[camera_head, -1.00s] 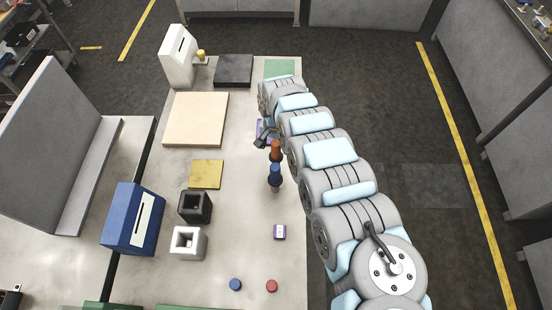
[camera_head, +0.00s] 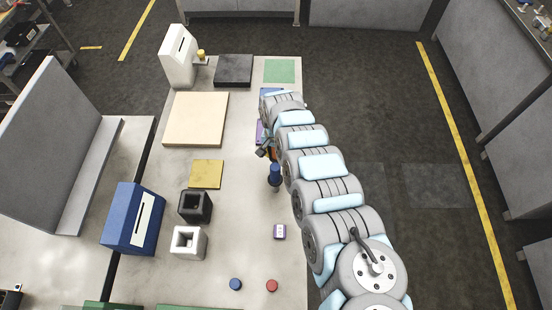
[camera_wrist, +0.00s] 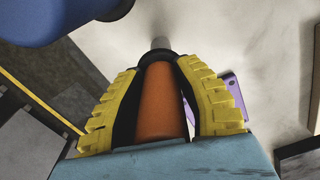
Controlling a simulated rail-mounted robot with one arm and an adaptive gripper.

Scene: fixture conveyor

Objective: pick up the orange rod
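The orange rod (camera_wrist: 160,105) stands between the two yellow-ribbed fingers of my gripper (camera_wrist: 160,85) in the wrist view. Its narrower dark and grey end shows beyond the fingers. The black inner pads lie close along both sides of the rod; a thin gap shows near its lower right. I cannot tell whether the pads press on it. In the head view my gripper (camera_head: 265,151) is at the rod, and only a small orange patch (camera_head: 272,153) shows; the rest is hidden.
A blue rod (camera_head: 275,175) stands close by the orange rod; a large blue rounded shape (camera_wrist: 60,18) fills the wrist view's upper left. A purple item (camera_wrist: 232,92) lies behind the right finger. A yellow plate (camera_head: 207,174), a black socket block (camera_head: 195,207) and a white one (camera_head: 189,242) stand left.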

